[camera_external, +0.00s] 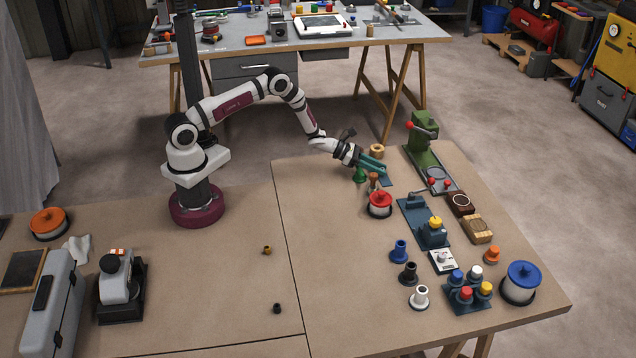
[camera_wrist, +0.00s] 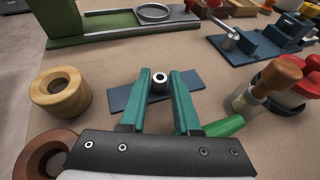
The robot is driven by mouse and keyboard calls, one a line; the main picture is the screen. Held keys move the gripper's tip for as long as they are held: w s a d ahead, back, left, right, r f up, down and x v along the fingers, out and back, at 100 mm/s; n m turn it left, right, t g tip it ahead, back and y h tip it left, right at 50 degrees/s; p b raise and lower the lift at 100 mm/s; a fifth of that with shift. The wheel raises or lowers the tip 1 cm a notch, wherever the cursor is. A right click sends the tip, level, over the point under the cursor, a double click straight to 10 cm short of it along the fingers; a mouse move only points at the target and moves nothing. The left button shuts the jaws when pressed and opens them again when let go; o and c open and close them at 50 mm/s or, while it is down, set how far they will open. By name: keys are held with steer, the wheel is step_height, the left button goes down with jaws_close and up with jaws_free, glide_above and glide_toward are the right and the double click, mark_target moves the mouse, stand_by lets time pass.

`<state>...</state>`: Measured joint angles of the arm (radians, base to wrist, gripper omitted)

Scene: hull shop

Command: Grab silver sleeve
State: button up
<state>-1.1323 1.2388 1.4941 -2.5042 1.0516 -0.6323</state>
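The silver sleeve (camera_wrist: 159,82) is a small bright cylinder with a dark bore, seen between my green fingers in the wrist view. It is by a flat dark blue plate (camera_wrist: 120,99); whether it touches the plate is unclear. My gripper (camera_wrist: 160,77) is open, with one finger on each side of the sleeve and narrow gaps beside it. In the external view my gripper (camera_external: 374,167) is low over the right table's far edge, tilted down. The sleeve is hidden there by the fingers.
A wooden ring (camera_wrist: 60,91) stands left of the fingers. A green-handled tool (camera_wrist: 222,127) lies close to the right finger, beside a wooden-handled stamp (camera_wrist: 262,86). A green press (camera_external: 424,145) stands farther back. A red-lidded spool (camera_external: 380,205) is nearer the camera.

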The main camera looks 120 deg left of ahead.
jaws_close()
steer(key=shift+r, duration=0.1)
